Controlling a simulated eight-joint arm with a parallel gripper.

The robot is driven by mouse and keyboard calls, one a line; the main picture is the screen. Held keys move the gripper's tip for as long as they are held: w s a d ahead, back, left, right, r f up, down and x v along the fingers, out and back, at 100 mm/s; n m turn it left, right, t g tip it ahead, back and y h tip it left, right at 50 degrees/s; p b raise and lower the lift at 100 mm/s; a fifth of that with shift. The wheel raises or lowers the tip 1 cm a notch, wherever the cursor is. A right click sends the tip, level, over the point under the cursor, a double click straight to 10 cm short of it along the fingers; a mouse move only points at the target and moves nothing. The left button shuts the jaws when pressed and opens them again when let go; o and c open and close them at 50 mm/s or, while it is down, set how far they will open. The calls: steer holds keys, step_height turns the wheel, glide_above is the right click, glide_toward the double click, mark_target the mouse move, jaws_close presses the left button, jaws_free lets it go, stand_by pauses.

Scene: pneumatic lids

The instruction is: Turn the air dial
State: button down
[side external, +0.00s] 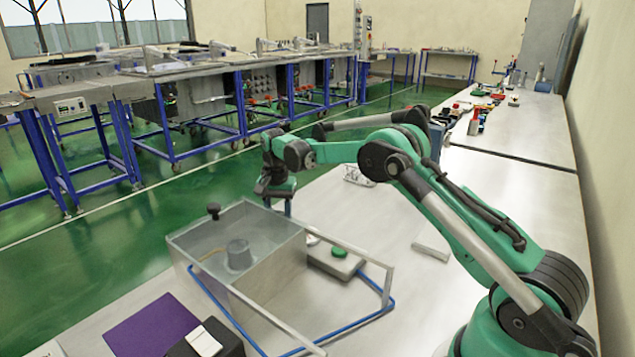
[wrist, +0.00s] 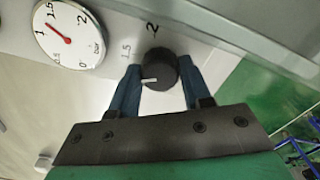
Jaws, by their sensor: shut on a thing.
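The air dial (wrist: 158,68) is a dark round knob with a white pointer mark, in the wrist view. The mark points left, and the printed labels 1.5 and 2 stand beside the knob. My gripper (wrist: 160,78) has its two blue fingers on either side of the knob and is shut on it. A round white pressure gauge (wrist: 69,35) in bar is left of the dial; its red needle points between 1 and 1.5. In the side view my gripper (side external: 282,192) is behind the far right corner of the clear box, and the dial is hidden there.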

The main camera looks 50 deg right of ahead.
steer(key=m, duration=0.4)
steer(key=shift+m, duration=0.4)
steer(key=m, duration=0.4)
steer(key=shift+m, duration=0.3)
steer(key=m, duration=0.4)
steer(key=shift+m, duration=2.3)
steer(key=shift+c, duration=2)
jaws_free()
steer(key=shift+r, duration=2.85)
